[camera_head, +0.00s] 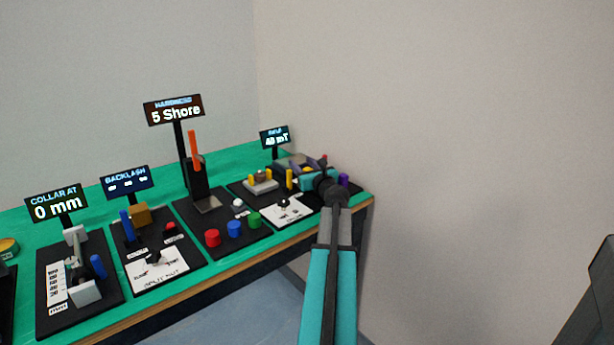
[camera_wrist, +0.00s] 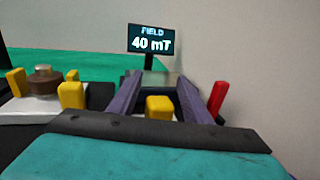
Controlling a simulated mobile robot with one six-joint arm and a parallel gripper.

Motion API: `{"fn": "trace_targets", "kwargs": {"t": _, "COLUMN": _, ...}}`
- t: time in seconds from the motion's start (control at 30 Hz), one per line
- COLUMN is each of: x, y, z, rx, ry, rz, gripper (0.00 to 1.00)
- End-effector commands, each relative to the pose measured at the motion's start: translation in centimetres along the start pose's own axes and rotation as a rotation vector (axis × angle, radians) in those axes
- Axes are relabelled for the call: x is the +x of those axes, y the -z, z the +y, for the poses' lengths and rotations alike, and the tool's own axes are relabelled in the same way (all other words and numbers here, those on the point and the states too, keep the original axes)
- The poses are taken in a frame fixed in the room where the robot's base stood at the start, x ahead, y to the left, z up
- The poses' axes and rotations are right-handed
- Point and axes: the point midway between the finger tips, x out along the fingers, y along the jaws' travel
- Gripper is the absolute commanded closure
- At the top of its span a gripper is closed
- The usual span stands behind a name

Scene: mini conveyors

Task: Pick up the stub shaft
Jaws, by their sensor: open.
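I cannot tell for sure which piece is the stub shaft. My gripper (camera_wrist: 160,84) shows in the wrist view as two long dark fingers, open and spread apart. A yellow block (camera_wrist: 159,107) shows between the fingers, with a visible gap to each of them. I cannot tell how far below or beyond the fingertips it lies. A red upright piece (camera_wrist: 217,98) stands just right of the right finger. In the head view my arm reaches over the far right end of the bench, and its wrist hides most of what is beneath it.
The field display (camera_head: 275,137) reads 40 mT at the back. Yellow posts flank a brown disc (camera_wrist: 43,84) on a pale block to the left. Red, blue and green cylinders (camera_head: 234,228) stand farther left. The wall is close behind.

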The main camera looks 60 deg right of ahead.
Motion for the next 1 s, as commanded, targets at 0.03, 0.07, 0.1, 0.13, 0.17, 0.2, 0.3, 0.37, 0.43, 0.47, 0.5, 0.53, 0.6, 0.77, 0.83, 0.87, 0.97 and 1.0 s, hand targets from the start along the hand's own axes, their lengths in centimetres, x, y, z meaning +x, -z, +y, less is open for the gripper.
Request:
{"fn": "trace_targets", "kwargs": {"t": 0.03, "x": 0.0, "y": 0.0, "z": 0.0, "rx": 0.0, "ry": 0.0, "rz": 0.0, "gripper": 0.55}}
{"fn": "trace_targets", "kwargs": {"t": 0.07, "x": 0.0, "y": 0.0, "z": 0.0, "rx": 0.0, "ry": 0.0, "rz": 0.0, "gripper": 0.55}}
{"fn": "trace_targets", "kwargs": {"t": 0.1, "x": 0.0, "y": 0.0, "z": 0.0, "rx": 0.0, "ry": 0.0, "rz": 0.0, "gripper": 0.55}}
{"fn": "trace_targets", "kwargs": {"t": 0.13, "x": 0.0, "y": 0.0, "z": 0.0, "rx": 0.0, "ry": 0.0, "rz": 0.0, "gripper": 0.57}}
{"fn": "trace_targets", "kwargs": {"t": 0.17, "x": 0.0, "y": 0.0, "z": 0.0, "rx": 0.0, "ry": 0.0, "rz": 0.0, "gripper": 0.62}}
{"fn": "trace_targets", "kwargs": {"t": 0.2, "x": 0.0, "y": 0.0, "z": 0.0, "rx": 0.0, "ry": 0.0, "rz": 0.0, "gripper": 0.69}}
{"fn": "trace_targets", "kwargs": {"t": 0.3, "x": 0.0, "y": 0.0, "z": -0.1, "rx": 0.0, "ry": 0.0, "rz": 0.0, "gripper": 0.86}}
{"fn": "trace_targets", "kwargs": {"t": 0.37, "x": 0.0, "y": 0.0, "z": -0.1, "rx": 0.0, "ry": 0.001, "rz": 0.0, "gripper": 0.96}}
{"fn": "trace_targets", "kwargs": {"t": 0.43, "x": 0.0, "y": 0.0, "z": -0.1, "rx": 0.0, "ry": 0.001, "rz": 0.0, "gripper": 1.0}}
{"fn": "trace_targets", "kwargs": {"t": 0.47, "x": 0.0, "y": 0.0, "z": -0.1, "rx": 0.0, "ry": 0.001, "rz": 0.0, "gripper": 1.0}}
{"fn": "trace_targets", "kwargs": {"t": 0.5, "x": 0.0, "y": 0.0, "z": -0.1, "rx": 0.0, "ry": 0.001, "rz": 0.0, "gripper": 1.0}}
{"fn": "trace_targets", "kwargs": {"t": 0.53, "x": 0.0, "y": 0.0, "z": -0.1, "rx": 0.0, "ry": 0.001, "rz": 0.0, "gripper": 1.0}}
{"fn": "trace_targets", "kwargs": {"t": 0.6, "x": 0.0, "y": 0.0, "z": -0.1, "rx": 0.0, "ry": 0.001, "rz": 0.0, "gripper": 1.0}}
{"fn": "trace_targets", "kwargs": {"t": 0.77, "x": 0.0, "y": -0.4, "z": -0.1, "rx": 0.0, "ry": 0.001, "rz": -0.001, "gripper": 1.0}}
{"fn": "trace_targets", "kwargs": {"t": 0.83, "x": 0.0, "y": -0.7, "z": -0.1, "rx": 0.0, "ry": 0.001, "rz": -0.001, "gripper": 1.0}}
{"fn": "trace_targets", "kwargs": {"t": 0.87, "x": 0.0, "y": -0.9, "z": -0.1, "rx": 0.0, "ry": 0.001, "rz": -0.001, "gripper": 1.0}}
{"fn": "trace_targets", "kwargs": {"t": 0.97, "x": 0.0, "y": -1.9, "z": -0.1, "rx": -0.001, "ry": 0.001, "rz": -0.001, "gripper": 1.0}}
{"fn": "trace_targets", "kwargs": {"t": 1.0, "x": 0.0, "y": -2.4, "z": -0.1, "rx": -0.002, "ry": 0.001, "rz": -0.002, "gripper": 1.0}}
